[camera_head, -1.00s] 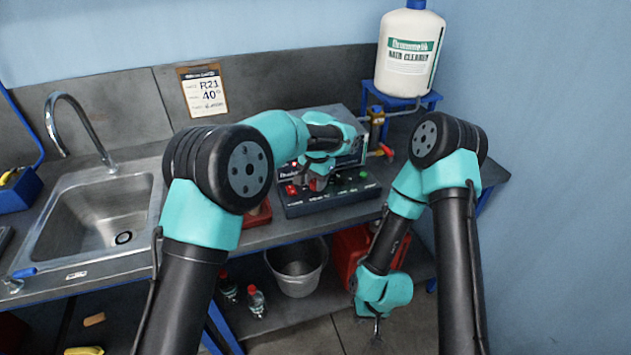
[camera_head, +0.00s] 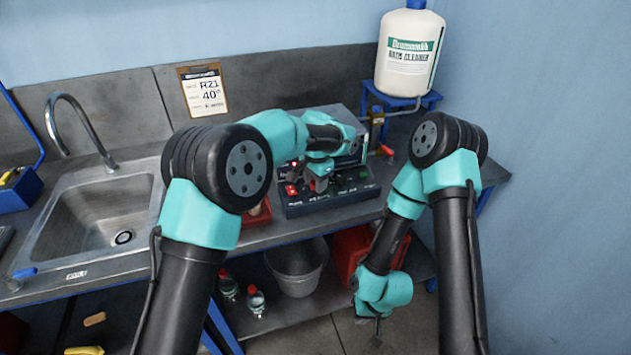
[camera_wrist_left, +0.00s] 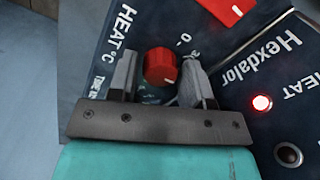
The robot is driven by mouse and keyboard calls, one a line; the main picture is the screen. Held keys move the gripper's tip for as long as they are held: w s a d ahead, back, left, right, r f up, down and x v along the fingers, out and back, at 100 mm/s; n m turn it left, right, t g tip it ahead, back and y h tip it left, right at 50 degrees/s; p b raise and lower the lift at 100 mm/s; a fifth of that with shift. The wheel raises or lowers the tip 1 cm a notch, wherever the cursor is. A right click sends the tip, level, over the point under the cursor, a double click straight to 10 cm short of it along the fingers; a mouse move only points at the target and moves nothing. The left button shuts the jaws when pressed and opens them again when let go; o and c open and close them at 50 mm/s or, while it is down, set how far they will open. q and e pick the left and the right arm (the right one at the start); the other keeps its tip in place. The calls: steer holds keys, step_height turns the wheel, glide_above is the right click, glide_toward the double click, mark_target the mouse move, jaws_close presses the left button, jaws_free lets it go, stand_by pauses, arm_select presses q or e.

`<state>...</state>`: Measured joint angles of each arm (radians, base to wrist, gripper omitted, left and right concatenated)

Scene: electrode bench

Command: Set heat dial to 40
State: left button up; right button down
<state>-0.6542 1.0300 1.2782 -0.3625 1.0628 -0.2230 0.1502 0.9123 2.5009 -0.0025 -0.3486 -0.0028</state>
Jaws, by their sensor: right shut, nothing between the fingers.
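The red heat dial (camera_wrist_left: 160,66) sits on the dark control panel (camera_wrist_left: 95,60) beside the printed words "HEAT °C" in the left wrist view. A pale mark shows near its lower edge, but I cannot read its setting. My left gripper (camera_wrist_left: 160,82) is open, with one finger on each side of the dial. I cannot tell whether the fingers touch it. In the head view my left gripper (camera_head: 318,183) is over the panel and hides the dial. My right gripper (camera_head: 376,332) is shut and empty, hanging low in front of the bench.
A red switch (camera_wrist_left: 227,8) and a lit red lamp (camera_wrist_left: 262,103) are near the dial. A card (camera_head: 203,90) on the back wall reads R21 and 40°. A white cleaner bottle (camera_head: 409,50) stands at back right. A sink (camera_head: 95,225) is at left.

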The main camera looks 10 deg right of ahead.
arm_select(q)
steer(key=shift+o, duration=1.1)
step_height(320, 180, up, 17)
steer(key=shift+s+d+r, duration=0.2)
steer(key=shift+s, duration=0.15)
